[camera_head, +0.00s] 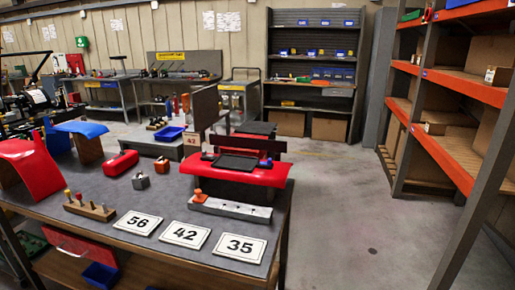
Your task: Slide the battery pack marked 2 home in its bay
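No battery pack with a legible 2 shows, and I cannot tell which part is its bay. On the workbench (150,240), a red body part (262,178) carries a flat black panel (236,161). In front of it lies a long grey block (232,208) with round marks along it and an orange knob (198,195) at its left end. A rounded red box (121,164) lies to the left, with a small grey block (141,181) near it. Neither of my grippers is in view.
Number cards 56 (138,223), 42 (185,235) and 35 (239,247) lie along the front edge. A wooden peg holder (90,209) and a curved red panel (27,163) are at left. An orange-edged shelf rack (462,95) stands right; the floor (350,215) between is clear.

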